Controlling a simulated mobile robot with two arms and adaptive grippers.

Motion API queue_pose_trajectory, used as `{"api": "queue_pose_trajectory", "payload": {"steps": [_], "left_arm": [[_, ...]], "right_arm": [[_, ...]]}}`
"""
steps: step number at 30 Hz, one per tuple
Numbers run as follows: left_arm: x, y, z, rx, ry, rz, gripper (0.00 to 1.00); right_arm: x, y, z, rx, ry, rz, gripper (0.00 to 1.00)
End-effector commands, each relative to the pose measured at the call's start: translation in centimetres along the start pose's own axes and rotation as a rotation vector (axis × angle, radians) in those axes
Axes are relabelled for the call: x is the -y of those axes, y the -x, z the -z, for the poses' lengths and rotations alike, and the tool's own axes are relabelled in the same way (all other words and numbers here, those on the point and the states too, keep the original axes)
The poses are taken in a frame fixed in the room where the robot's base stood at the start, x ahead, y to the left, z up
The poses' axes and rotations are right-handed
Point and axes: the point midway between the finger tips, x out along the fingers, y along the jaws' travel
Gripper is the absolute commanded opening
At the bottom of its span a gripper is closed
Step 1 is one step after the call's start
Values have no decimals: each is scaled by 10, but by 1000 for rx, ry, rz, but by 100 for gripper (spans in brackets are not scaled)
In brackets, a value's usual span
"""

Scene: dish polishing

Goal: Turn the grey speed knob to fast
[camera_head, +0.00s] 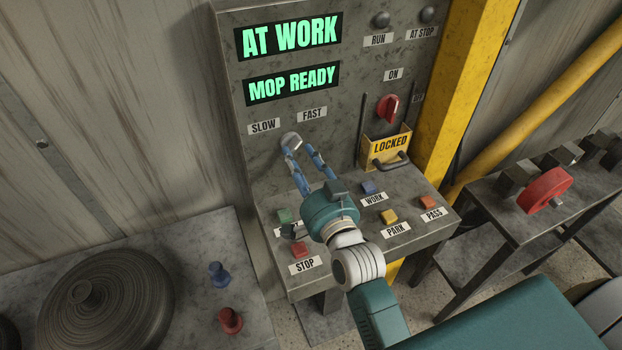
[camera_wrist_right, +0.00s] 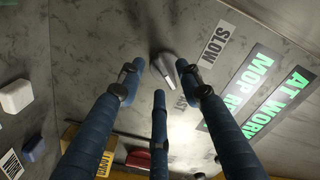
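The grey speed knob (camera_head: 291,141) is on the upright panel below the SLOW label (camera_head: 264,126) and the FAST label (camera_head: 312,113). In the right wrist view, the knob (camera_wrist_right: 167,67) shows a raised ridge; I cannot tell which end is its pointer. My right gripper (camera_head: 300,150) reaches the panel at the knob. In the wrist view, its blue fingers (camera_wrist_right: 160,78) are spread, with the knob between and just beyond their tips. I see a gap beside the knob, and no clear contact. My left gripper is not in view.
Displays read AT WORK (camera_head: 290,35) and MOP READY (camera_head: 293,83). A red switch (camera_head: 388,108) sits above a yellow LOCKED box (camera_head: 388,148) on the right. Buttons, including a red STOP button (camera_head: 299,249), lie on the ledge under my arm. A yellow post (camera_head: 470,80) stands right.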

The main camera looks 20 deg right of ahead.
Motion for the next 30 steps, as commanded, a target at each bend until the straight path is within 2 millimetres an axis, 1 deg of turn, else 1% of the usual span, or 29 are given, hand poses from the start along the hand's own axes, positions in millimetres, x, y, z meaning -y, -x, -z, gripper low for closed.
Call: {"api": "queue_pose_trajectory", "payload": {"steps": [1,6,9,13,15,19,30], "left_arm": [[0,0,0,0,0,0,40],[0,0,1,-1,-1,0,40],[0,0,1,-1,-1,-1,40],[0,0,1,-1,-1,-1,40],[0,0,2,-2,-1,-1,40],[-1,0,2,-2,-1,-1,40],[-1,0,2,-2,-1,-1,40]], "right_arm": [[-1,12,-1,3,0,-3,35],[-2,48,-2,5,2,-3,35],[-1,66,-2,4,1,-2,35],[-1,83,-1,3,0,-2,35],[-1,90,-1,3,0,-2,35],[-1,95,-1,2,0,-1,35],[0,96,0,1,0,-1,35]]}}
